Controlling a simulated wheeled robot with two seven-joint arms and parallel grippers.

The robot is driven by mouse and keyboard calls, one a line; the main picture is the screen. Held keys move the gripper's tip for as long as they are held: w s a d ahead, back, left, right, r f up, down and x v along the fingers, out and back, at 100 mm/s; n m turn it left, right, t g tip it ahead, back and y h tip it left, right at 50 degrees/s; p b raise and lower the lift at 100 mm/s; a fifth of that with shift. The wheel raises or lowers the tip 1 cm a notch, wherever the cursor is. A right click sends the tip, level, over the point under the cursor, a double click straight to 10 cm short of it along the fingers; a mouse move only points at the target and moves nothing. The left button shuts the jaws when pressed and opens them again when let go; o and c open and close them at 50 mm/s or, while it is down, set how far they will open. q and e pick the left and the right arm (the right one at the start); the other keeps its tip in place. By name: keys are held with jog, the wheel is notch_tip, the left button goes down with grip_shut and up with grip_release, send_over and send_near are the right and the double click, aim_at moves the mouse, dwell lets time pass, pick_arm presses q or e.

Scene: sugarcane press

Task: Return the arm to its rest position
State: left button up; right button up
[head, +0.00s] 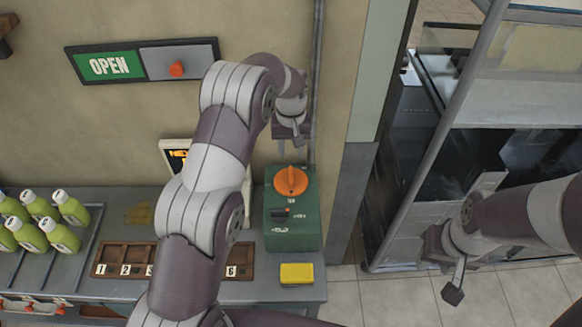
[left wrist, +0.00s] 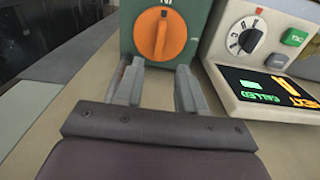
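My left arm reaches up across the middle of the head view. Its gripper (head: 289,138) hangs above and behind the green box (head: 292,222) with the orange knob (head: 291,181). In the left wrist view my left gripper (left wrist: 158,80) has its two fingers apart with nothing between them. The orange knob (left wrist: 160,34) lies just past the fingertips, apart from them as far as I can see. My right gripper (head: 447,270) is at the right of the head view, over the floor and away from the counter; one finger shows clearly.
The counter (head: 318,292) carries green bottles (head: 62,236), a numbered wooden tray (head: 112,258) and a yellow block (head: 296,273). A display with a dial (left wrist: 243,36) stands beside the green box. An OPEN sign (head: 110,66) is on the wall. A glass-and-metal frame (head: 440,140) stands at the right.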

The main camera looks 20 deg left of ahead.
pick_arm(q)
notch_tip(320, 180, up, 2)
jog(key=shift+r, duration=0.15)
dwell(0.4)
jog(key=s+a+r+m+b, duration=0.1)
jog(key=s, duration=1.2)
jog(key=s+a+r+m+t, duration=0.1)
jog(key=s+r+m, duration=0.1)
jog(key=s, duration=1.2)
jog(key=shift+b, duration=0.35)
jog(key=shift+w+f, duration=0.1)
jog(key=shift+w, duration=0.1)
